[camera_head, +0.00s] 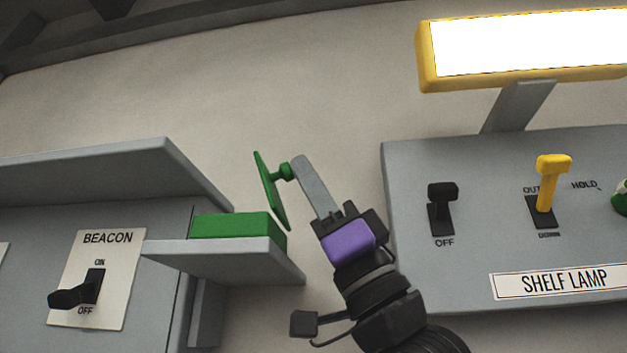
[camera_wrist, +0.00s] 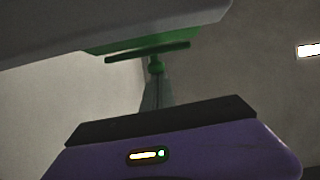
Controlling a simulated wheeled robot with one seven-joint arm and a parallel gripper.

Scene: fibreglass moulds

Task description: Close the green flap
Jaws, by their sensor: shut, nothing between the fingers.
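The green flap (camera_head: 268,188) is a thin panel standing tilted, with a round green knob (camera_head: 286,172) on its right side. It stands open, up and to the right of a green box (camera_head: 236,225) on a grey shelf. My gripper (camera_head: 299,163) is shut and empty, its grey fingertips right beside the knob; I cannot tell whether they touch. In the wrist view the flap (camera_wrist: 130,55) shows nearly edge-on, with the knob (camera_wrist: 155,66) in front of the narrow fingers (camera_wrist: 153,92). The inside of the box is hidden.
The grey shelf (camera_head: 215,262) juts out under the box, and a grey ledge (camera_head: 120,170) rises at its left. A beacon switch panel (camera_head: 115,265) is lower left. A shelf lamp panel (camera_head: 460,275) with levers stands close right of my arm. Bare wall lies above.

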